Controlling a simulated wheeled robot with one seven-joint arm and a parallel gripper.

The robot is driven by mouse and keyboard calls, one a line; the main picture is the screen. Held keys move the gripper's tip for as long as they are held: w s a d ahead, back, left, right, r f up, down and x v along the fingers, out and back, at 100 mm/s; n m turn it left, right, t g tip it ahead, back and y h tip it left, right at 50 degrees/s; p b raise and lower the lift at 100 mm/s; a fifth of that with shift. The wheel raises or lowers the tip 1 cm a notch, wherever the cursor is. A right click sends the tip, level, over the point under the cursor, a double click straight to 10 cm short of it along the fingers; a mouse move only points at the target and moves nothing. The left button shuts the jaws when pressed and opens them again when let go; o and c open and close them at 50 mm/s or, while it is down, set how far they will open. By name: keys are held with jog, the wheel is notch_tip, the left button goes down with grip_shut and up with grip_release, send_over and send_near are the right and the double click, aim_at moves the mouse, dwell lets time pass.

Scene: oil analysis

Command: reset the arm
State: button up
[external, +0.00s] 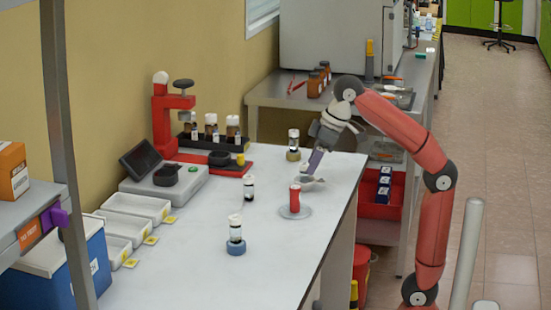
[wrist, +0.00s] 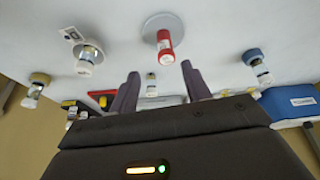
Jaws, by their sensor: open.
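My red arm (external: 438,215) reaches in from the right, and my gripper (external: 314,165) hangs above the far right part of the white table (external: 190,275), pointing down. In the wrist view the two dark fingers of my gripper (wrist: 160,84) are spread apart with nothing between them. A red cylinder (external: 295,198) stands on a round grey disc (external: 305,213) nearer the camera than my gripper. The cylinder also shows in the wrist view (wrist: 165,46), apart from the fingers.
Capped vials stand on a blue ring (external: 236,248), on a tan ring (external: 293,155) and on the bare table (external: 248,188). A red press (external: 162,125), a scale (external: 165,190) and white trays (external: 135,208) line the left. The front middle is clear.

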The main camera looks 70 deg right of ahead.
jog(key=s+d+f+m+t+h+p, duration=0.15)
jog(key=s+d+f, duration=0.25)
jog(key=d, duration=0.4)
jog(key=s+d+f+m+h, duration=0.1)
jog(key=s+d+f+m, duration=0.2)
jog(key=d, duration=0.5)
jog(key=s+d+f+t+h+p, duration=0.1)
jog(key=s+d+f+h, duration=0.1)
jog(key=s+d+f, duration=0.45)
jog(key=w+a+f+n+y+b, duration=0.1)
jog(key=w+a+f+y, duration=0.1)
jog(key=a+f, duration=0.4)
jog(key=w+a+f+n+g+y+b, duration=0.1)
jog(key=a+f+y, duration=0.1)
jog(key=a+f, duration=0.5)
notch_tip(320, 180, down, 6)
jog(key=shift+w+r+b, duration=0.1)
jog(key=shift+w+b, duration=0.25)
jog(key=shift+n+g, duration=0.25)
